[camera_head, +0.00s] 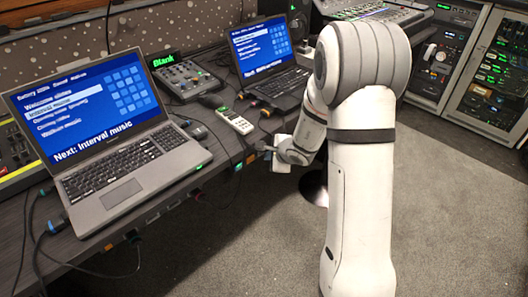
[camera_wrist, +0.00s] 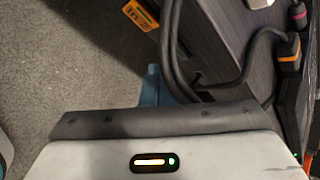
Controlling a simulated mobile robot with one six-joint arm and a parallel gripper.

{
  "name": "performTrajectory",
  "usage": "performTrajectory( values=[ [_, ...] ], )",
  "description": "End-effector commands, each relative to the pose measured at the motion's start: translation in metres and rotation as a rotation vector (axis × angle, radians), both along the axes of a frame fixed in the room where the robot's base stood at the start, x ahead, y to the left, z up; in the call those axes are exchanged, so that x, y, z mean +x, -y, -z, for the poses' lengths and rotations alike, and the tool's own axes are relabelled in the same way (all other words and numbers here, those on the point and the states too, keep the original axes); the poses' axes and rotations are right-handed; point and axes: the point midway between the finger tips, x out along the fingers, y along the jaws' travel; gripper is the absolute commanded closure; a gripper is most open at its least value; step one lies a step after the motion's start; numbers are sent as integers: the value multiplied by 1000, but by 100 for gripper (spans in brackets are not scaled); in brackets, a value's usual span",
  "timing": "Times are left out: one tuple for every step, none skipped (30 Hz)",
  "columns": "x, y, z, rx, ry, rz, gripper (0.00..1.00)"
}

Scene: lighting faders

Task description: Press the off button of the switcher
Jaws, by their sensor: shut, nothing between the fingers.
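A small white box with coloured buttons (camera_head: 235,121) lies on the desk between the two laptops; it looks like the switcher. Its button labels are too small to read, so I cannot tell which is off. My gripper (camera_head: 265,148) is shut and empty, in front of the desk edge, to the right of and nearer than the white box, apart from it. In the wrist view the shut fingers (camera_wrist: 151,86) stick up past the gripper body, beside dark cables and the desk. The button is not identifiable there.
A grey laptop (camera_head: 125,176) stands at left and a black laptop (camera_head: 285,90) behind. A control box (camera_head: 187,78) has a lit "Blank" display above it. Cables (camera_wrist: 236,70) hang along the desk edge. The carpet (camera_head: 450,220) is clear at right.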

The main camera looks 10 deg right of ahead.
Motion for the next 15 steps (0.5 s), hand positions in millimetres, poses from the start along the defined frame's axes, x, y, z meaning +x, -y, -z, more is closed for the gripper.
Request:
performTrajectory(
  values=[
    [0, 0, 0, 0, 0, 0, 100],
    [0, 0, 0, 0, 0, 0, 100],
    [0, 0, 0, 0, 0, 0, 100],
    [0, 0, 0, 0, 0, 0, 100],
    [0, 0, 0, 0, 0, 0, 100],
    [1, -1, 0, 0, 0, 0, 100],
    [1, -1, 1, 0, 0, 0, 100],
    [2, -2, 1, 1, 0, -1, 100],
    [2, -2, 1, 0, 0, -1, 100],
    [3, -3, 2, -1, 1, -2, 100],
    [4, -4, 2, -1, 1, -2, 100],
    [5, -5, 1, 0, 0, -1, 100],
    [5, -5, 1, 0, 1, -1, 100],
    [5, -5, 1, -1, 1, 0, 100],
    [6, -5, 0, 0, 0, 0, 100]
  ],
)
